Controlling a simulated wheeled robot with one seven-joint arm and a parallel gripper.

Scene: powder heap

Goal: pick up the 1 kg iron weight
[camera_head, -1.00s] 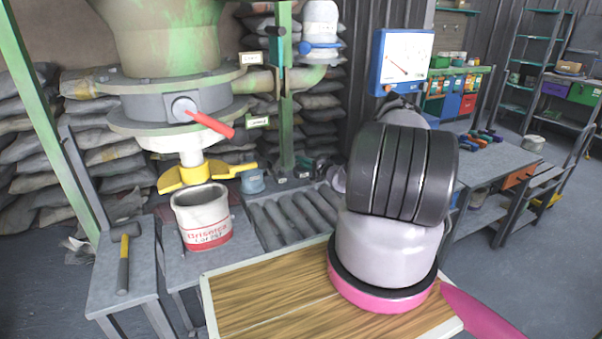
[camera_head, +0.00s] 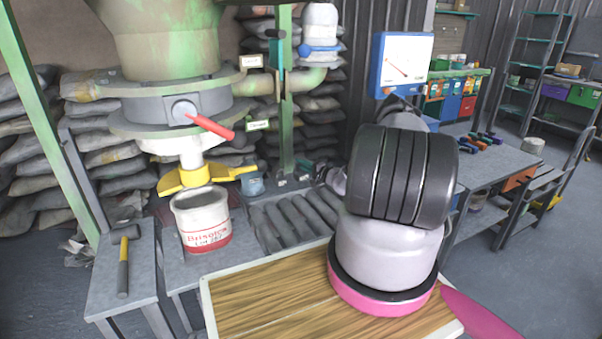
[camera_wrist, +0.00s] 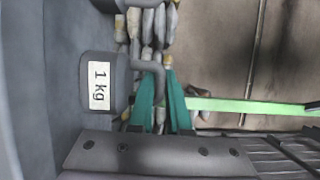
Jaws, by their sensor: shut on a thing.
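The 1 kg iron weight (camera_wrist: 101,65) is a dark grey block at the left of the wrist view. It has a pale label reading "1 kg" and a bent grey handle on the side toward the fingers. My gripper (camera_wrist: 160,78) has two teal fingers, shut on the handle between them. The weight appears turned on its side in this view. In the head view my own arm covers most of the gripper, and I cannot make out the weight clearly there.
A white and red bucket (camera_head: 203,219) stands under the hopper's yellow gate (camera_head: 198,179). A roller conveyor (camera_head: 290,217) lies right of it. A hammer (camera_head: 123,262) rests on the left bench. A blue-framed dial (camera_head: 402,62) stands behind my arm. A wooden board (camera_head: 262,300) is in front.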

